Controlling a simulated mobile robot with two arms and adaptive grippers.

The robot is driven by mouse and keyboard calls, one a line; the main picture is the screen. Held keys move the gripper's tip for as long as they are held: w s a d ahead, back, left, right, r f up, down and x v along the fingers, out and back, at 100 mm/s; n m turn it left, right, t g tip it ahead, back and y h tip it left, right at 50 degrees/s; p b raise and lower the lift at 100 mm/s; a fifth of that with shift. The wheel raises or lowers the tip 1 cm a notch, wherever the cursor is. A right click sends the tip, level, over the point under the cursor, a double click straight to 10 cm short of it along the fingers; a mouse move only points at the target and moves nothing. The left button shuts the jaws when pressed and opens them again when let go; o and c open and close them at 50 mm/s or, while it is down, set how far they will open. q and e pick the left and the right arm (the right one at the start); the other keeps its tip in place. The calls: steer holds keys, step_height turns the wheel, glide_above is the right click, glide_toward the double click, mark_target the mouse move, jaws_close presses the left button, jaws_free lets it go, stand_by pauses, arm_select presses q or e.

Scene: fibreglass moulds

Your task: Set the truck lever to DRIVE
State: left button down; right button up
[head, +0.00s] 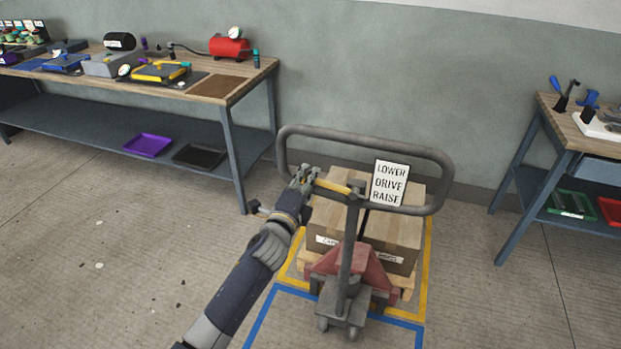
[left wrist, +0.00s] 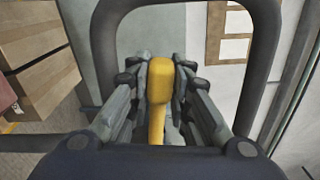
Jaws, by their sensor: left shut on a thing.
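The pallet truck (head: 347,262) stands in the middle of the head view, with a grey loop handle (head: 365,139) at its top. A yellow lever (head: 333,187) sticks out to the left from the handle post. A white sign (head: 389,183) on the handle reads LOWER, DRIVE, RAISE from top to bottom. My left gripper (head: 307,180) is shut on the outer end of the lever, inside the loop's left part. In the left wrist view the lever's yellow knob (left wrist: 160,80) sits between the fingers. The right gripper is in neither view.
A cardboard box (head: 402,228) on a pallet rests on the truck, within yellow floor lines. A workbench (head: 229,103) with tools stands at the back left, another bench (head: 547,105) at the right.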

arm_select(q)
step_height(320, 180, down, 2)
steer(key=shift+n+b, duration=0.4)
steer(key=shift+n, duration=0.5)
steer(key=shift+a, duration=0.1)
steer(key=c, duration=1.4)
jaws_free()
steer(key=shift+c, duration=0.2)
steer(key=v, duration=0.8)
steer(key=shift+r, duration=0.2)
